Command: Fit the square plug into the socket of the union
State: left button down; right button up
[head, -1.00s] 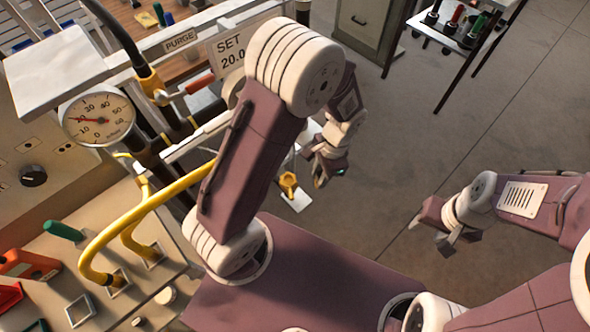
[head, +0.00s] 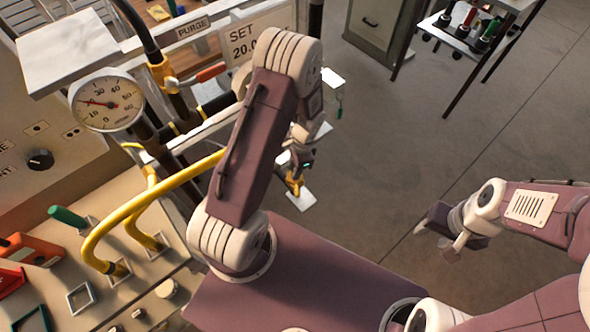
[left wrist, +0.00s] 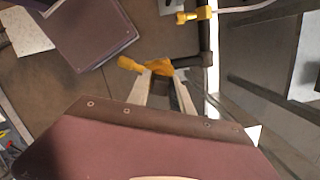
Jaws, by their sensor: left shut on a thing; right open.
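In the head view my left gripper (head: 299,172) is low beyond my left arm, at a small yellow fitting (head: 294,187). In the left wrist view its fingers (left wrist: 160,78) are shut on this yellow fitting (left wrist: 157,66), which has a rounded knob sticking out to the left. The fitting meets the end of a dark pipe (left wrist: 192,61); I cannot tell whether it is joined or only touching. I cannot tell which piece is the square plug or the union, and no socket opening shows. My right gripper (head: 437,228) is open and empty over the floor.
A second yellow fitting (left wrist: 195,15) sits on the pipework. A pressure gauge (head: 106,102), yellow hoses (head: 150,197) and a control bench (head: 60,270) stand at left. A tool cart (head: 470,30) stands at back right.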

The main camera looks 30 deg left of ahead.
pick_arm(q)
jog(key=shift+f, duration=0.25)
jog(key=shift+r, duration=0.1)
jog(key=c, duration=1.1)
grip_release()
jog(key=shift+f, duration=0.2)
jog(key=shift+c, duration=0.2)
jog(key=shift+r, duration=0.4)
jog(key=r, duration=0.2)
jog(key=r+p, duration=0.1)
jog(key=r, duration=0.4)
jog(key=shift+w+d, duration=0.35)
jog(key=shift+d, duration=0.05)
